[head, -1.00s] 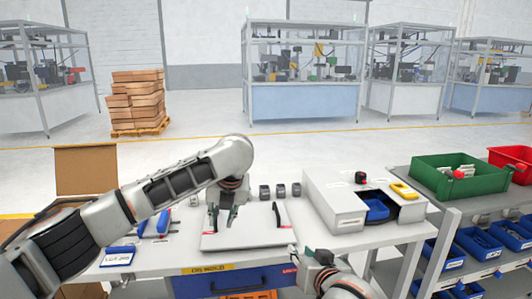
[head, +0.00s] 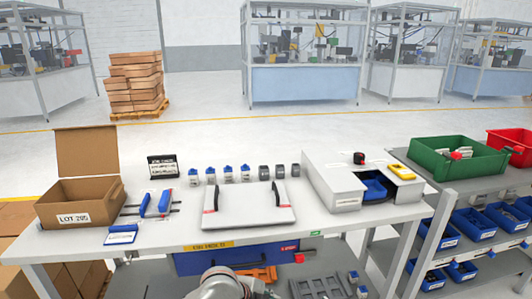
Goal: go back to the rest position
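Neither gripper shows in the head view. Only a grey rounded part of one of my arms shows at the bottom edge, below the front of the table; I cannot tell which arm it belongs to. The white worktable (head: 150,246) has no arm over it. On it lies a flat white board or lid (head: 250,213) with two black and red handles, resting flat and untouched.
An open cardboard box (head: 85,203) stands at the table's left, beside blue-handled tools (head: 164,203). Several small blue-topped and grey parts (head: 228,174) line the back. A white case (head: 340,185) stands right, and a shelf with a green bin (head: 445,165) beyond it.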

